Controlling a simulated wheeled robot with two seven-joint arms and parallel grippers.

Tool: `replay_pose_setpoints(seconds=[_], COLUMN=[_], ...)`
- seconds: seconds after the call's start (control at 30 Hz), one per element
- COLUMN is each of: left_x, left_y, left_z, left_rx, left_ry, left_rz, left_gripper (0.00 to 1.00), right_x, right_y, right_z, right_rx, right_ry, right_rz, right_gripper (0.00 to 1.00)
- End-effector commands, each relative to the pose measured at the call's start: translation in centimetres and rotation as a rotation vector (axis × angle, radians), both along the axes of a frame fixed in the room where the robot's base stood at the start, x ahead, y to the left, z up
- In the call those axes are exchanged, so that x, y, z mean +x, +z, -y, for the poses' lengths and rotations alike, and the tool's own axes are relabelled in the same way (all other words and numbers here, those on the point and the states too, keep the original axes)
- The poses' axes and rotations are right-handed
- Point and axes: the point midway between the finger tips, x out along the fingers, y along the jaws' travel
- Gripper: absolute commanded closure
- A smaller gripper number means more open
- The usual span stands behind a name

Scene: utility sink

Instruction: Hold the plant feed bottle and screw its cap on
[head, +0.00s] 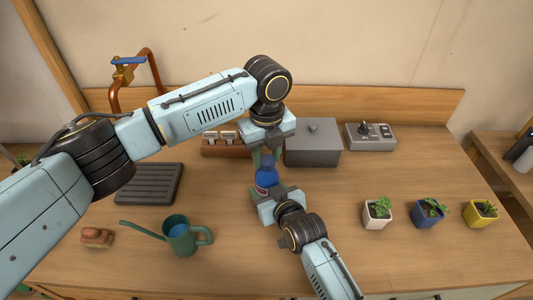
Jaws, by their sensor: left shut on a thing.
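The plant feed bottle (266,181) is blue with a reddish and pale label and stands near the middle of the bench, roughly upright. My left gripper (265,155) reaches down from above to the bottle's top and is shut on a dark blue piece there, which looks like the cap (267,162). I cannot tell whether the cap touches the bottle's neck. My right gripper (267,194) comes from the front right and is at the bottle's lower part. It hides the base, and its finger contact is unclear.
A green watering can (181,238) and a brush (97,237) are at the front left, with a dark ribbed tray (148,184) behind. A grey box (313,146) and control unit (371,137) stand behind. Three potted plants (426,213) line the right. The centre-right is clear.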

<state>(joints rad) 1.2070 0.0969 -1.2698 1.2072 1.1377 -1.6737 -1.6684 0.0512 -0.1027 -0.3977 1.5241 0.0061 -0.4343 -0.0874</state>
Motion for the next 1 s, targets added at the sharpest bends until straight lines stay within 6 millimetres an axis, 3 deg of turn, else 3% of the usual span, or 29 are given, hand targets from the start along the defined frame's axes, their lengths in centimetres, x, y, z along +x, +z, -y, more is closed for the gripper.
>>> replay_pose_setpoints(seconds=[0.4, 0.6, 0.77, 1.0], left_x=[0.01, -0.03, -0.04, -0.04], left_y=[-0.01, -0.02, -0.03, -0.03], left_z=[0.11, 0.16, 0.17, 0.17], left_rx=[0.0, 0.0, 0.0, 0.0], left_ry=[-0.787, -1.099, -1.208, -1.218], left_rz=[0.0, 0.001, 0.001, 0.001], left_gripper=[0.87, 0.87, 0.87, 0.87], right_x=[-0.02, -0.02, -0.03, -0.03], right_y=[-0.07, -0.07, -0.08, -0.08], right_z=[0.02, 0.03, 0.02, 0.02], right_rx=[-0.001, -0.001, -0.001, -0.001], right_ry=[0.0, 0.0, 0.0, 0.0], right_rz=[-0.002, -0.002, -0.002, -0.002], right_gripper=[1.0, 1.0, 1.0, 1.0])
